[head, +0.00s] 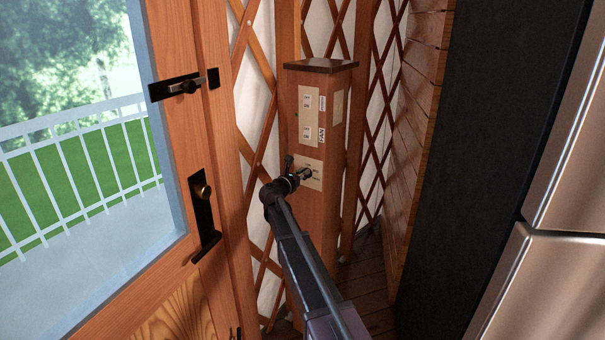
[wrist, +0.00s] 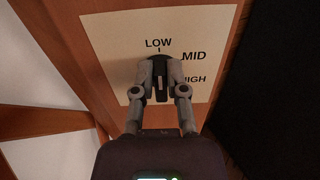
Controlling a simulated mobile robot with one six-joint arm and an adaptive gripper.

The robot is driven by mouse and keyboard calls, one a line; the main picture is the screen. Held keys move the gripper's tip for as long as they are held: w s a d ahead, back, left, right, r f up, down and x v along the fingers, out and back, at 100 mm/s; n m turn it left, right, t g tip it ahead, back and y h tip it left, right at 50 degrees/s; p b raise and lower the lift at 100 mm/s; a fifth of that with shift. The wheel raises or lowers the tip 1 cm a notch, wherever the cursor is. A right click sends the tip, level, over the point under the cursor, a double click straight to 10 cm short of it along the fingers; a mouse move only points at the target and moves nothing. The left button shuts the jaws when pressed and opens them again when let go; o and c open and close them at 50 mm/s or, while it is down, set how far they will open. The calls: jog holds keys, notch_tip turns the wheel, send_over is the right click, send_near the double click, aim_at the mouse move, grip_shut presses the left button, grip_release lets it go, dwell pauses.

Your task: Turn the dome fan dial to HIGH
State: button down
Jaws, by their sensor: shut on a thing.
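The fan dial (wrist: 159,66) is a dark round knob with a raised grip bar, on a cream plate (wrist: 110,50) printed LOW, MID and HIGH. LOW is above the dial, MID at upper right and HIGH at right, partly covered by a finger. The grip bar stands upright in the wrist view, in line with the short mark under LOW. My gripper (wrist: 160,78) is shut on the dial, one finger on each side. In the head view my gripper (head: 301,176) reaches the plate on the wooden post (head: 318,225) and hides most of the dial.
A wooden door (head: 205,130) with a window and black handle stands at left. Lattice wall (head: 260,90) lies behind. A dark panel (head: 480,130) and a metallic surface (head: 565,170) are at right.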

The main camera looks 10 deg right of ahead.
jog(key=m, duration=0.6)
jog(key=f+m+b, duration=0.1)
jog(key=m, duration=0.5)
jog(key=s+d+f+m+b, duration=0.1)
jog(key=m, duration=0.6)
jog(key=shift+w+f+m, duration=0.1)
jog(key=shift+f+m, duration=0.05)
jog(key=shift+m, duration=1.05)
jog(key=shift+w+f+m, duration=0.1)
jog(key=shift+m, duration=1.1)
jog(key=shift+a, duration=0.1)
jog(key=c, duration=0.7)
grip_release()
jog(key=shift+s, duration=0.1)
